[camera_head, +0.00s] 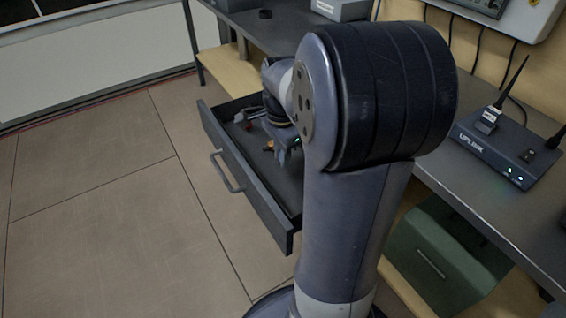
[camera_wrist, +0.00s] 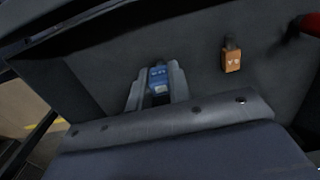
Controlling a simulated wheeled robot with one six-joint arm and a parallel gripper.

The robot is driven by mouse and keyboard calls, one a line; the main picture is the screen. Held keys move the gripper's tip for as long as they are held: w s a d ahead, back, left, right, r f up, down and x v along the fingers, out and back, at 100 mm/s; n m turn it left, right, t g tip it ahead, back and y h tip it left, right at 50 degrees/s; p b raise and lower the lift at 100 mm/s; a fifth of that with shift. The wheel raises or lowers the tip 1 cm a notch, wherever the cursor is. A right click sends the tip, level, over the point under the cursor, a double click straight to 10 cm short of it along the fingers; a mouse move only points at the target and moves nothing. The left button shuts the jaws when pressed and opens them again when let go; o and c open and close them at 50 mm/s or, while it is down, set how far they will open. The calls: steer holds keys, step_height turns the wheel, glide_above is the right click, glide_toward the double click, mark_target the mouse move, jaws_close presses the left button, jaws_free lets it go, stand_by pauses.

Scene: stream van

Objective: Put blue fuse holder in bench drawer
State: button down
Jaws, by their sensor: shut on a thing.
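The bench drawer (camera_head: 245,165) is pulled open below the bench, with a grey front and a bar handle. My gripper (camera_wrist: 157,92) is over the open drawer and shut on the blue fuse holder (camera_wrist: 158,75), which shows between the two fingers in the wrist view. The dark inside of the drawer (camera_wrist: 200,65) fills the view behind it. I cannot tell whether the holder touches the drawer floor. In the head view my arm hides most of the gripper, and I cannot make out the holder there.
In the drawer lie an orange piece (camera_wrist: 231,60) marked with small print and a red thing (camera_wrist: 310,23) near its edge. On the bench (camera_head: 445,165) stands a router (camera_head: 510,145) with antennas. A green box (camera_head: 445,255) is under the bench. The floor at left is clear.

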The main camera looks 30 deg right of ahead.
steer(key=shift+f, duration=1.4)
steer(key=shift+f+b, duration=0.15)
steer(key=shift+b, duration=0.15)
steer(key=c, duration=1.3)
jaws_free()
step_height(320, 180, up, 12)
steer(key=p, duration=0.4)
steer(key=shift+r, duration=0.2)
